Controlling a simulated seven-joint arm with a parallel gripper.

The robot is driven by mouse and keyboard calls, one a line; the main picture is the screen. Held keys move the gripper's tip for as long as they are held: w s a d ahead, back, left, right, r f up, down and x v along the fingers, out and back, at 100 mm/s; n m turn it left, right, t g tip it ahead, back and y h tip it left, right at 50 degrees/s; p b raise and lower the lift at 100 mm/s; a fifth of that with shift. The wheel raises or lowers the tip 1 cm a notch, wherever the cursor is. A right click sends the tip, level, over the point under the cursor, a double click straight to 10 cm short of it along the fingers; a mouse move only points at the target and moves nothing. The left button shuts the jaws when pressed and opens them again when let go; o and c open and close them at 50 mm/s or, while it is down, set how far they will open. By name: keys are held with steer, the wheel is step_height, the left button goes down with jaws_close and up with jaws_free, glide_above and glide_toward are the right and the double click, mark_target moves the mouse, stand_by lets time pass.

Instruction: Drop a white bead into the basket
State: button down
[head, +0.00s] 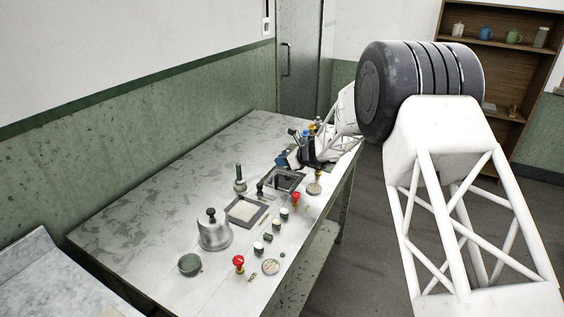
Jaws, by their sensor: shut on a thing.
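My gripper (285,161) is at the far part of the table, low over its surface, just behind a dark square tray (299,177). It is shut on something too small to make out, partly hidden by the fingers. I cannot pick out a white bead for certain. Small dark pots with pale tops stand on the table, one at the middle (284,212) and one nearer (258,247). No basket is plain; a shallow round dish with pale contents (271,267) lies near the front edge, and another round dish (314,188) lies right of the dark tray.
A metal bell-shaped vessel (214,232), a green bowl (190,264), a pale-filled tray (245,211) and a green-necked bottle (240,179) crowd the middle. Red-topped items stand near (239,262) and far (295,198). The table's (165,190) left side is clear.

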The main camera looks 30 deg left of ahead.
steer(key=shift+f, duration=0.15)
steer(key=shift+f, duration=3.05)
steer(key=c, duration=0.7)
jaws_free()
steer(key=shift+o, duration=0.2)
step_height(320, 180, up, 8)
stand_by(0.5)
